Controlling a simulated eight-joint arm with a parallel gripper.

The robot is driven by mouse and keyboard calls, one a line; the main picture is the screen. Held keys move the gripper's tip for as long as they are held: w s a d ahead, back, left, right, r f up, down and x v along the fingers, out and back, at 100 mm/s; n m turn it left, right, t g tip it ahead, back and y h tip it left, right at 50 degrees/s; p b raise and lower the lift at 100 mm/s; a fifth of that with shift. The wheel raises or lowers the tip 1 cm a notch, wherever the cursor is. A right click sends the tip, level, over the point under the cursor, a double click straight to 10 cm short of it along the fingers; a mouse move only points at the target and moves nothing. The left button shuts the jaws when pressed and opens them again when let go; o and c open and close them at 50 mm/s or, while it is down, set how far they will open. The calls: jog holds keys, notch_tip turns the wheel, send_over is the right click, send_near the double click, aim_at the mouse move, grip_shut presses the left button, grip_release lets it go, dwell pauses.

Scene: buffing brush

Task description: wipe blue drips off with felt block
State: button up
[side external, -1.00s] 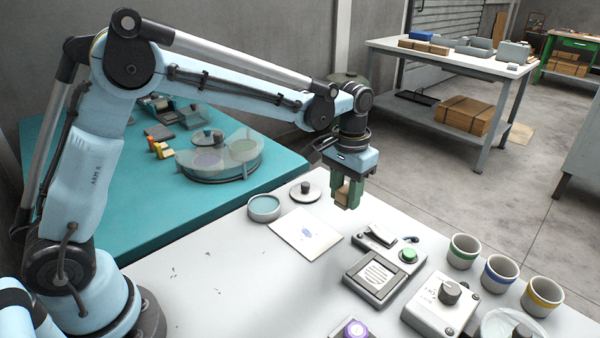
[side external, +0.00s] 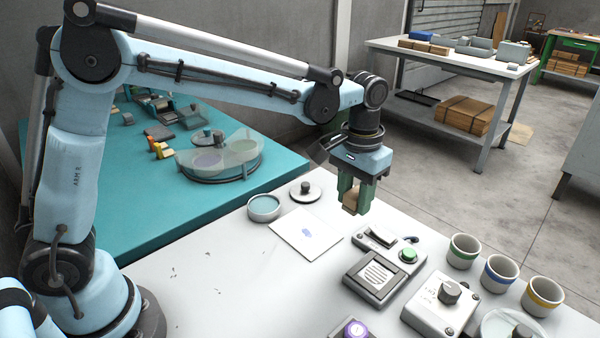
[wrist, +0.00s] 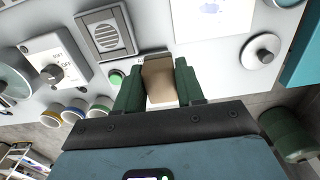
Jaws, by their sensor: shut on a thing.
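A white sheet or plate (side external: 290,232) lies on the light bench with a small blue mark (side external: 307,233) near its middle. Part of this sheet shows at the top of the wrist view (wrist: 215,28), with faint blue at the frame's edge. My gripper (side external: 355,197) is above the bench, to the right of the sheet and clear of it. Its green fingers are shut on a tan block with a pale face (wrist: 160,82), which points downward. The block (side external: 351,203) is in the air, behind the grey switch box.
The switch box (side external: 384,244) has a green button, with a grilled box (side external: 372,280) in front. A knob box (side external: 440,305) and three banded cups (side external: 500,272) stand to the right. A teal-filled dish (side external: 264,208) and a knobbed lid (side external: 305,191) sit behind the sheet. The bench's left front is mostly clear.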

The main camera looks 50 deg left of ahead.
aim_at(318, 243)
jog(key=shift+s+a+f+m, duration=0.6)
jog(key=shift+a+f+m, duration=0.3)
jog(key=shift+f+m, duration=0.65)
jog(key=shift+s+a+f+m, duration=0.55)
jog(key=shift+a+f+m, duration=0.35)
jog(key=shift+f+m, duration=0.6)
jog(key=shift+s+a+f+m, duration=0.6)
jog(key=shift+a+f+m, duration=0.3)
jog(key=shift+f+m, duration=0.65)
jog(key=shift+a+f, duration=0.5)
jog(key=shift+f, duration=0.2)
jog(key=shift+c, duration=0.4)
jog(key=shift+a+f, duration=0.1)
jog(key=shift+a, duration=3.3)
jog(key=shift+d, duration=4)
jog(key=shift+a+r, duration=0.15)
jog(key=shift+r, duration=4.05)
jog(key=shift+f, duration=0.1)
